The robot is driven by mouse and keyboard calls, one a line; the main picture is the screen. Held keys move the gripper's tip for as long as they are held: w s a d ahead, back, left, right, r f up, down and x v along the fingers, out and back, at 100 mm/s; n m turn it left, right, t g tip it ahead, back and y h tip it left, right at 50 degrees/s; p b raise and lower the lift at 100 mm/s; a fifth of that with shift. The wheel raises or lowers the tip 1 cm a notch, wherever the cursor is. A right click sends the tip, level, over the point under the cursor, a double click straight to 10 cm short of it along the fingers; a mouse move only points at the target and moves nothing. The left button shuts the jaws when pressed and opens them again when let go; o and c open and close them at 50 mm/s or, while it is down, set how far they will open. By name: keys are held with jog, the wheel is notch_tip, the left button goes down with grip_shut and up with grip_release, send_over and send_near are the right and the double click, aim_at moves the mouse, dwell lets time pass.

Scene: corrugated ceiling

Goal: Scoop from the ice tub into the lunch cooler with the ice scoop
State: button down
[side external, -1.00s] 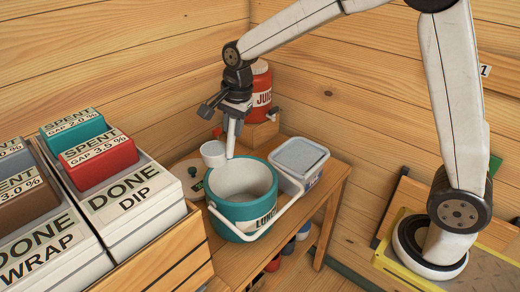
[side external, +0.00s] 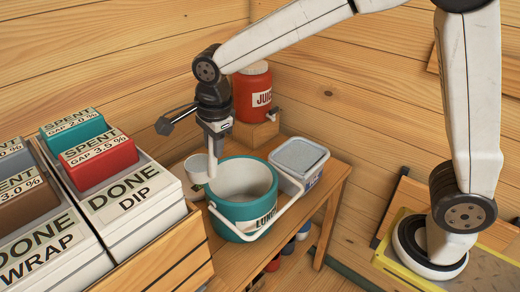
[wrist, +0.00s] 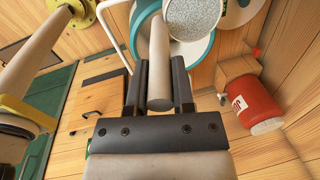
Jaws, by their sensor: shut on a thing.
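My gripper (side external: 217,128) is shut on the handle of the ice scoop (side external: 200,168), its fingers on both sides of the pale handle in the wrist view (wrist: 160,66). The scoop's round cup hangs by the left rim of the lunch cooler (side external: 233,215); I cannot tell whether they touch. In the wrist view the cup (wrist: 193,17) looks filled with grey speckled ice and overlaps the teal-rimmed cooler (wrist: 203,49). The cooler stands open, its white handle lowered at the front. The ice tub (side external: 311,178), a white box with a greyish speckled top, stands right of the cooler.
A red juice jug (side external: 252,92) stands on a wooden block behind the cooler. A round lid (side external: 186,172) lies left of the cooler. Boxes labelled DONE (side external: 128,192) stand close on the left. Wooden walls close off the back.

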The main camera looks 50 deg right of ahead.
jog(key=shift+s+a+r+m, duration=0.1)
jog(key=shift+s+a+m, duration=0.2)
jog(key=shift+a, duration=0.3)
jog(key=shift+s+a+r+m, duration=0.1)
jog(key=shift+s+a+m, duration=0.1)
jog(key=shift+s+a, duration=0.3)
jog(key=shift+w, duration=0.1)
jog(key=d+f+y, duration=0.2)
jog(key=d+f, duration=0.2)
jog(key=f, duration=0.1)
jog(key=shift+d+f+y, duration=0.15)
jog(key=shift+f+y, duration=0.1)
jog(key=shift+y, duration=0.05)
dwell(0.6)
jog(key=shift+d, duration=0.3)
jog(key=shift+d+r+y, duration=0.1)
jog(key=shift+d+y, duration=0.5)
jog(key=shift+d, duration=0.15)
jog(key=shift+d+f+m+y, duration=0.1)
jog(key=shift+d+f+y, duration=0.4)
jog(key=shift+d, duration=0.3)
jog(key=shift+d+f+m+y, duration=0.1)
jog(key=shift+d+f+y, duration=0.4)
jog(key=shift+d, duration=0.3)
jog(key=shift+d+f+m+y, duration=0.1)
jog(key=shift+d+f+y, duration=0.4)
jog(key=shift+d, duration=0.3)
jog(key=shift+d+f, duration=0.15)
jog(key=shift+d, duration=0.2)
